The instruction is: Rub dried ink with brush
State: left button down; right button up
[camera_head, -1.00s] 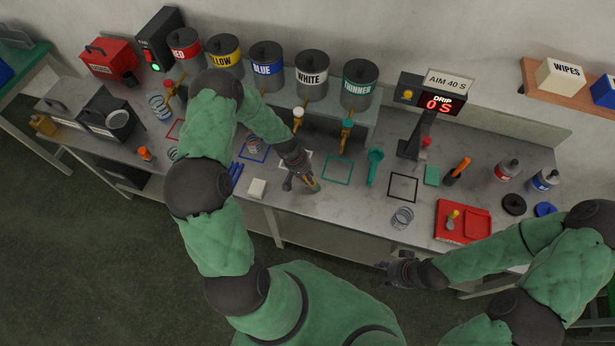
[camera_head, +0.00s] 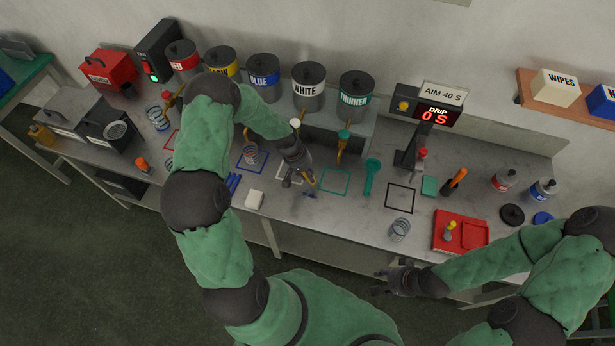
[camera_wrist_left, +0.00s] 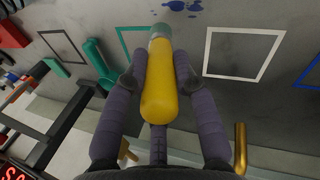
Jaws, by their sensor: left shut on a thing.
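My left gripper (camera_head: 303,182) is shut on a brush with a yellow handle (camera_head: 310,178), over the middle of the bench. In the left wrist view, the brush (camera_wrist_left: 160,90) lies between the two dark fingers (camera_wrist_left: 160,85), its grey-green end pointing away from the palm. Dark blue ink spots (camera_wrist_left: 182,6) lie on the bench just beyond that end; they also show in the head view (camera_head: 308,194), in front of the gripper. I cannot tell whether the brush touches the bench. My right gripper (camera_head: 388,281) is empty in front of the bench edge; its finger opening is unclear.
A white block (camera_head: 254,199) sits at the front edge. Ink cans, including white (camera_head: 309,87), stand behind my left gripper. A red tray (camera_head: 460,233) lies to the right.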

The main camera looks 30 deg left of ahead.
pick_arm(q)
jog(key=r, duration=0.1)
jog(key=r+p, duration=0.1)
jog(key=shift+w+r, duration=0.25)
jog(key=shift+r, duration=0.05)
jog(key=shift+s+r+p, duration=0.2)
jog(key=shift+r+p, duration=0.15)
jog(key=shift+r, duration=0.3)
jog(key=shift+w+f, duration=0.1)
